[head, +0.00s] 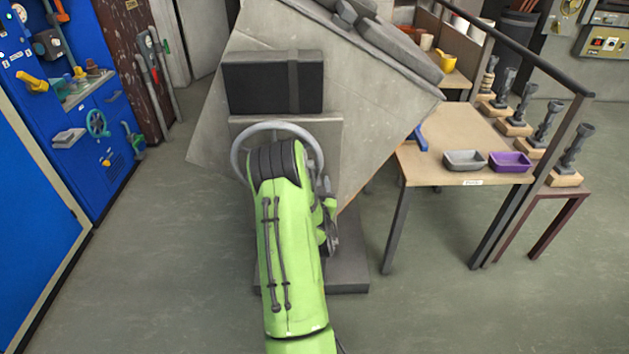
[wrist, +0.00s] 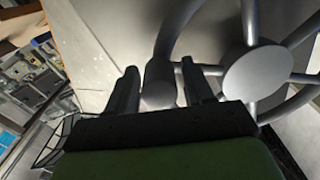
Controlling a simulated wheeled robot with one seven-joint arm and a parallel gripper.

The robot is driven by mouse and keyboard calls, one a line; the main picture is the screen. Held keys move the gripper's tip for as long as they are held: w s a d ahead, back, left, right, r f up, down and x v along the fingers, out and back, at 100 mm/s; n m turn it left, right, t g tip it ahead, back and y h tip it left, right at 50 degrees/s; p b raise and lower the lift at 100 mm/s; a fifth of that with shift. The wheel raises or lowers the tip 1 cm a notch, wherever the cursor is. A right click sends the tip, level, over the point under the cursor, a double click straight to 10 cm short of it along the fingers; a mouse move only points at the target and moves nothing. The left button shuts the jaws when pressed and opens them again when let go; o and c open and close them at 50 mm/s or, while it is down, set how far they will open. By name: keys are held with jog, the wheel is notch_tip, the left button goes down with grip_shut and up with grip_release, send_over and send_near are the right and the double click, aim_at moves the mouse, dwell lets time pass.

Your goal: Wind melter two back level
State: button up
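The melter (head: 230,60) is a large grey body in the head view. It sits tilted on its stand, with its edges slanting. No number is readable on it. A grey handwheel (head: 237,150) is at its front, partly hidden behind my green arm. In the wrist view the wheel's round hub (wrist: 258,80) and spokes are at the right. A rounded grip knob (wrist: 160,85) on the wheel sits between the fingers of my gripper (wrist: 161,85). The fingers stand apart on either side of the knob, with small gaps showing.
A wooden table (head: 430,160) to the right holds a grey tray (head: 464,161) and a purple tray (head: 510,162). A dark rail (head: 520,40) and several dark tools on wooden blocks are beyond it. A blue panel (head: 35,160) stands left. Floor between is clear.

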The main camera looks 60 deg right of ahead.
grip_shut()
jog(key=shift+r, duration=0.1)
